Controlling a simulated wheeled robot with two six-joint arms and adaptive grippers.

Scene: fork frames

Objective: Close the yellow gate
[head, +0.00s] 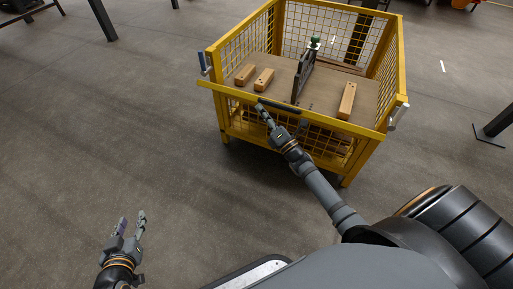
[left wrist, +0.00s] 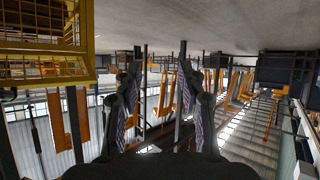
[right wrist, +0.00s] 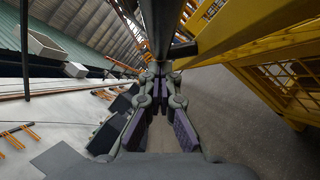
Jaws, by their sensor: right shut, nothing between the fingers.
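The yellow gate (head: 330,122) is the front side of a yellow mesh crate (head: 401,60). Its top rail sits lower than the crate's side rails and appears to lean outward from the corner posts. A dark handle (head: 279,104) is on that rail, left of its middle. My right gripper (head: 263,112) is shut and empty, just in front of the rail near the handle; contact cannot be told. In the right wrist view, yellow rails (right wrist: 250,45) and a dark bar pass close ahead of its fingers. My left gripper (head: 132,224) is open and empty, low over the floor at left.
Wooden blocks (head: 347,100) and a dark upright bracket (head: 302,78) stand inside the crate. A blue-handled latch (head: 203,63) is on the left front post and a grey latch (head: 398,116) on the right. The floor (head: 120,130) left of the crate is clear.

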